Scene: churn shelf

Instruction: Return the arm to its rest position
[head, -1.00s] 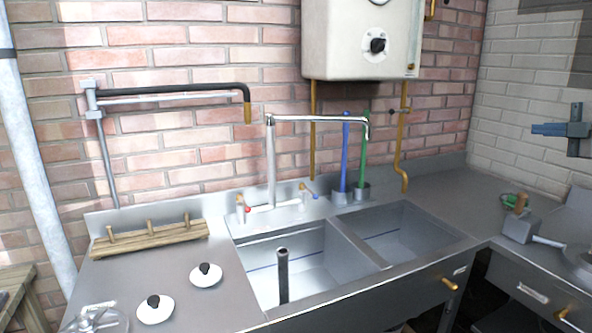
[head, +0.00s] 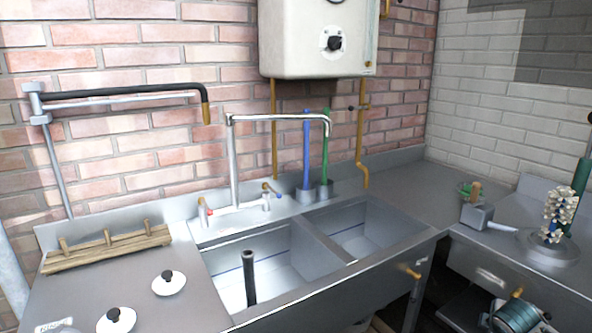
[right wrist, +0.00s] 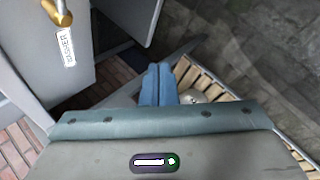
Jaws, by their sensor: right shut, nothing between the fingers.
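My right gripper (right wrist: 158,72) shows in the right wrist view with its blue fingers shut together and nothing between them. It points over the floor in front of a grey cabinet (right wrist: 90,70). In the head view I cannot make out the right fingers. A teal rounded part (head: 515,317) sits at the bottom right in front of the drawers, and I cannot tell whether it is my own arm. My left gripper is in no view.
A brass handle (right wrist: 58,12) and a slatted wooden piece (right wrist: 215,95) lie near the right gripper. The steel counter holds a double sink (head: 260,270), a wooden peg rack (head: 108,249) and white lids (head: 169,284). A grey box (head: 476,215) and a beaded stack (head: 558,215) stand right.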

